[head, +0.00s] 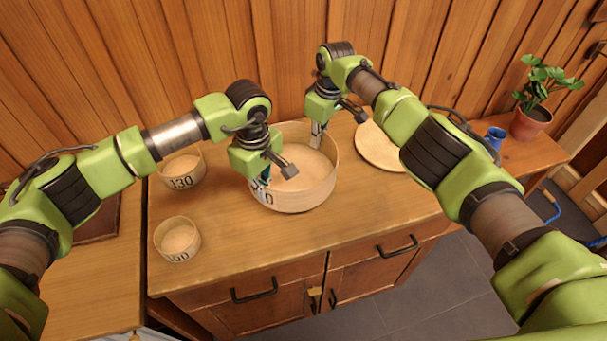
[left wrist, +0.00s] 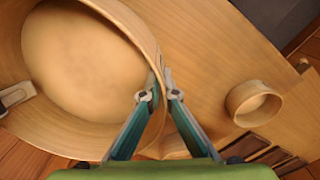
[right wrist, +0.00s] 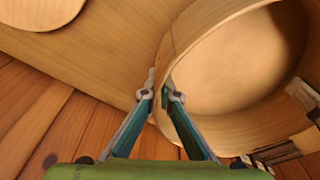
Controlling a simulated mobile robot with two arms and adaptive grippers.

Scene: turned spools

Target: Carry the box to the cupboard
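The box is a large round, open wooden box (head: 312,195) in the middle of the cabinet top, with dark digits partly hidden on its front. It looks upright; I cannot tell whether it is lifted. My left gripper (head: 265,182) is at its front left wall; in the left wrist view the fingers (left wrist: 160,96) pinch the wall (left wrist: 120,15), one inside, one outside. My right gripper (head: 317,135) is at the back wall; in the right wrist view its fingers (right wrist: 162,96) pinch the wall (right wrist: 190,40) likewise. A wooden cupboard (head: 255,312) with drawers and doors is underneath.
Two smaller round boxes, marked 130 (head: 181,182) and 100 (head: 178,250), stand at the left. A round wooden disc (head: 378,150) lies at the right. A blue cup (head: 495,138) and a potted plant (head: 530,122) stand farther right. A plank wall is behind; the front right top is clear.

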